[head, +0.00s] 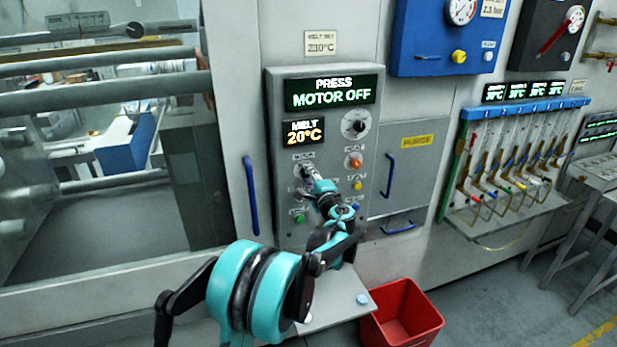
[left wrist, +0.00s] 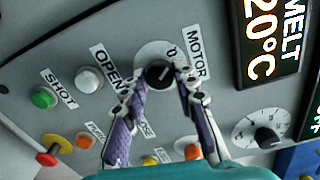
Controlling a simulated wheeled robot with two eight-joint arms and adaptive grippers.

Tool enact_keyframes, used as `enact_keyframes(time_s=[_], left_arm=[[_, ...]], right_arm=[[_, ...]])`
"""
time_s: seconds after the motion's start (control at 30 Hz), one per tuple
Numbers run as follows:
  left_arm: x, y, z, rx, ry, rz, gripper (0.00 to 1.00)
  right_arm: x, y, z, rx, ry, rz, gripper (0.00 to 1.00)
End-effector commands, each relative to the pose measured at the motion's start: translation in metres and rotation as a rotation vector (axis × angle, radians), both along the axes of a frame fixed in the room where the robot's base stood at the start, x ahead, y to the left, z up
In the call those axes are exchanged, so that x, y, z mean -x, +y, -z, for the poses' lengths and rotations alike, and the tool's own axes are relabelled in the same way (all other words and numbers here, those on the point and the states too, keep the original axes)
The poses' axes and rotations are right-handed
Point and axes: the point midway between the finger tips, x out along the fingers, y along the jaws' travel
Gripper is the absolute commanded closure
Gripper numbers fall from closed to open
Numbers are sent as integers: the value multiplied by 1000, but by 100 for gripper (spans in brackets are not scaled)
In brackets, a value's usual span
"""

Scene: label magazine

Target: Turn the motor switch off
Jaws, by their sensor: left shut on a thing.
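The motor switch (left wrist: 160,73) is a black round knob on a pale round plate, beside the MOTOR label (left wrist: 196,52) in the left wrist view. A "0" mark shows on the plate, and a light line on the knob slants toward the upper right of the picture. My left gripper (left wrist: 161,82) has its two fingers on either side of the knob and is shut on it. In the head view the left gripper (head: 309,174) reaches the control panel (head: 279,125) and covers most of the switch. My right gripper is out of view.
The panel's display (head: 332,93) reads "PRESS MOTOR OFF"; the melt display (head: 303,132) reads 20°C. Close by are a white button (left wrist: 88,79), a green button (left wrist: 42,97), a red knob (left wrist: 52,154) and a dial (left wrist: 262,133). A red bin (head: 411,330) stands below.

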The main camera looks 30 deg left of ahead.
Motion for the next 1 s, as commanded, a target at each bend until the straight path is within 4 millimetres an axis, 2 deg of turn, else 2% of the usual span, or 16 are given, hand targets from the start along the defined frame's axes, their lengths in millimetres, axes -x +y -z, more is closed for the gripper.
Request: enact_keyframes(time_s=[0.07, 0.1, 0.13, 0.17, 0.43, 0.57, 1.0], left_arm=[[1, 0, 1, 3, 0, -1, 100], [1, 0, 1, 3, 0, -1, 61], [1, 0, 1, 3, 0, -1, 53], [1, 0, 1, 3, 0, -1, 51], [1, 0, 0, 1, 1, -1, 51], [6, -7, 0, 1, 1, 0, 51], [62, -75, -2, 0, 0, 2, 51]], right_arm=[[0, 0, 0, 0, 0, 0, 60], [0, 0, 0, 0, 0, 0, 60], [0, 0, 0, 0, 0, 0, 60], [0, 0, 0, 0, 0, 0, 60], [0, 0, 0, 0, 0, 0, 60], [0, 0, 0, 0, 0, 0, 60], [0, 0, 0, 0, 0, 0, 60]])
